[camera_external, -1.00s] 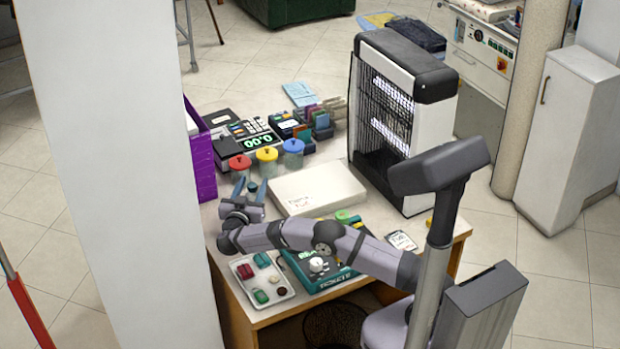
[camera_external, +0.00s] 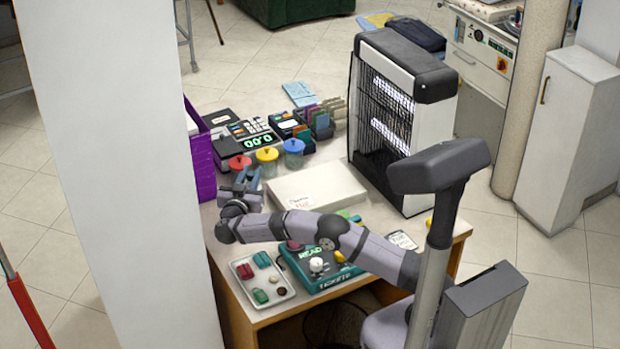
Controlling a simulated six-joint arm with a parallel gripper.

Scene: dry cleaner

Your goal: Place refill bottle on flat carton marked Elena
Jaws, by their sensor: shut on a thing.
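The flat carton (camera_external: 322,181) is a low white box lying on the table right of my gripper. Handwriting shows at its near left corner, too small to read surely. My gripper (camera_external: 247,180) is over the left side of the table, left of the carton and apart from it in the picture. Its fingers point toward the back, near the lidded jars. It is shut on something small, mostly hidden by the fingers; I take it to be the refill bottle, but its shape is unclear. My forearm passes in front of the carton's near edge.
Jars with red (camera_external: 240,163), yellow (camera_external: 267,156) and blue lids (camera_external: 294,149) stand behind my gripper. A teal device (camera_external: 300,272) and a tray of small items (camera_external: 262,280) are in front. A black-and-white lamp unit (camera_external: 405,115) stands right of the carton. A purple bin (camera_external: 202,155) is at left.

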